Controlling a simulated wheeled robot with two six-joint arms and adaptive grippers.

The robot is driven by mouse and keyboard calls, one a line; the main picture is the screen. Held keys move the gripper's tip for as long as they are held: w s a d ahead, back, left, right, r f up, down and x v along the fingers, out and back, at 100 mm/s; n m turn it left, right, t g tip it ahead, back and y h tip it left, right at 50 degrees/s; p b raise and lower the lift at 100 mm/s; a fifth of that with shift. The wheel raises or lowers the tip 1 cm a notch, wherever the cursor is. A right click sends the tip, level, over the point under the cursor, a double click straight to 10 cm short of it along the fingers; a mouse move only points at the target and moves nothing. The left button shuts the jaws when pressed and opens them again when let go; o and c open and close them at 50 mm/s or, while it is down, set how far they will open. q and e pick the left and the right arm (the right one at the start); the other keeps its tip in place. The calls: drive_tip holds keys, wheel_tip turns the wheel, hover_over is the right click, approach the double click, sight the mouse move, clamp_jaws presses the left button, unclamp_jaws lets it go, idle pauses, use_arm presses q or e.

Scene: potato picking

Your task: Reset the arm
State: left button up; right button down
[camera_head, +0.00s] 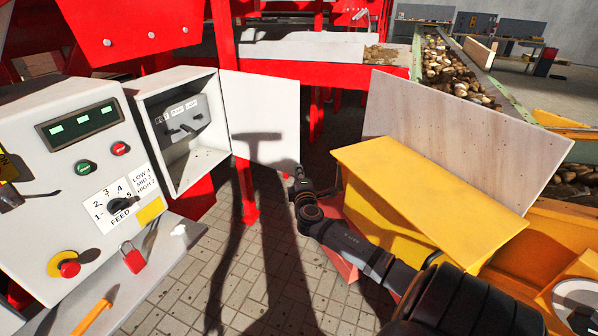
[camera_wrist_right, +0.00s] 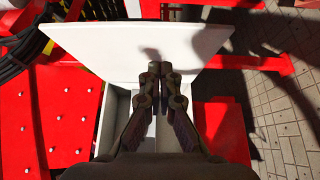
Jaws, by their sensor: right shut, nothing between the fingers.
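My right arm reaches in from the lower right in the head view, its gripper (camera_head: 299,174) just in front of the lower right corner of the open white cabinet door (camera_head: 262,118). In the right wrist view the two dark fingers (camera_wrist_right: 160,72) are together with nothing between them. The white door (camera_wrist_right: 95,48) lies behind the fingertips there; whether they touch it I cannot tell. The grey switch cabinet (camera_head: 155,122) stands open with switches inside. My left gripper does not show.
A control panel (camera_head: 50,125) with a feed dial (camera_head: 120,205), buttons and a red padlock (camera_head: 132,258) stands at left. A yellow box (camera_head: 430,185) and a pale board (camera_head: 455,130) are at right. A conveyor of potatoes (camera_head: 452,75) runs behind. Paved floor (camera_head: 235,275) lies between.

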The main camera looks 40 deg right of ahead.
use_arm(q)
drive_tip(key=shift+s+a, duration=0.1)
use_arm(e)
drive_tip(key=shift+s+f, duration=0.1)
drive_tip(key=shift+f, duration=0.05)
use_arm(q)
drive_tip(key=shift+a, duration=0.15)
